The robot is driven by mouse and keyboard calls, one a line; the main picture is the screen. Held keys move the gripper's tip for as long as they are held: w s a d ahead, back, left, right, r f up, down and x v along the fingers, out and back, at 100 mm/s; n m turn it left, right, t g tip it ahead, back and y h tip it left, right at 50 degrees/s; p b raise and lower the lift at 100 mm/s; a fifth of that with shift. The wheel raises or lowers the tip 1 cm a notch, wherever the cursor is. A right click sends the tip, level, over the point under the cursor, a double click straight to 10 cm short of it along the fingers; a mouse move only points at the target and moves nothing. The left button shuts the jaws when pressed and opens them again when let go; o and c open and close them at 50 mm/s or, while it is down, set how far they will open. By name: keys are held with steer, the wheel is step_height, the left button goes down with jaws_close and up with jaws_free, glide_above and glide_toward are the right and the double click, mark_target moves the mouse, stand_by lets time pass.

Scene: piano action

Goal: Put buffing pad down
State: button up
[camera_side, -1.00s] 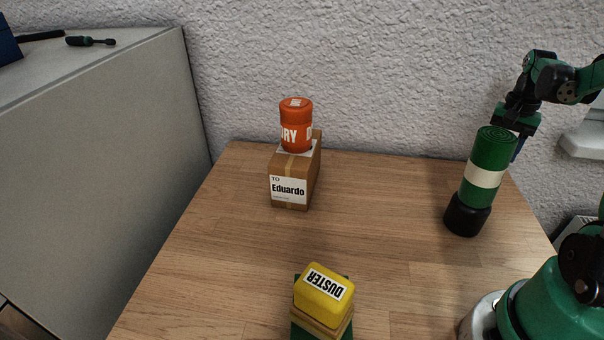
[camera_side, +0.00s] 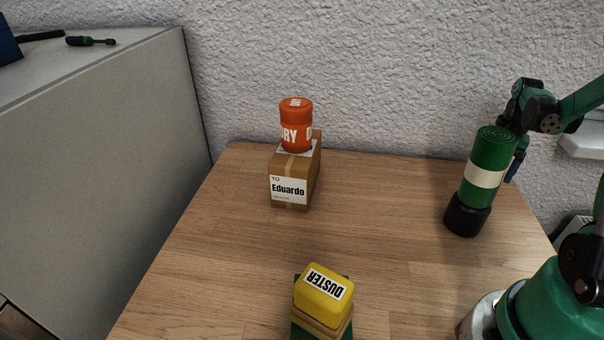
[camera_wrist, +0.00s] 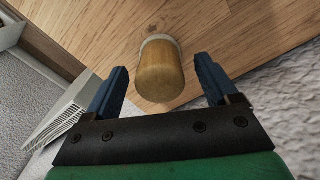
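I cannot tell for sure which thing is the buffing pad. In the wrist view, an ochre cylinder (camera_wrist: 160,72) with a pale band at its far end stands on or just above the wooden table, between my gripper's blue fingers. My gripper (camera_wrist: 163,68) is open, with a gap on both sides of the cylinder. In the side view, my gripper (camera_side: 514,166) is mostly hidden behind a green roll (camera_side: 489,153) with a cream band, and the ochre cylinder is not visible. The green roll stands on a black round base (camera_side: 467,214).
A cardboard box (camera_side: 312,170) labelled Eduardo carries an orange container (camera_side: 296,126) at the table's back. A yellow block (camera_side: 323,293) marked DUSTER sits on a stack at the front. The wooden table (camera_side: 390,220) is clear in the middle. A grey cabinet (camera_side: 90,170) stands left.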

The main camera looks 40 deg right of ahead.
step_height(320, 180, up, 12)
steer(key=w+a+n+t+h, duration=0.1)
steer(key=w+a+n, duration=0.1)
steer(key=a, duration=0.3)
steer(key=w+a+r+n+t, duration=0.1)
steer(key=w+a+n, duration=0.15)
steer(key=a, duration=0.25)
steer(key=w+a+n+t+h, duration=0.1)
steer(key=w+a+n, duration=0.15)
steer(key=a, duration=0.35)
steer(key=s+a+f+n+t+y, duration=0.1)
steer(key=a+n+t, duration=0.3)
steer(key=a, duration=0.9)
steer(key=f+n+y, duration=0.1)
steer(key=n, duration=0.2)
steer(key=shift+s+a, duration=0.15)
steer(key=shift+s, duration=0.05)
steer(key=shift+f, duration=0.1)
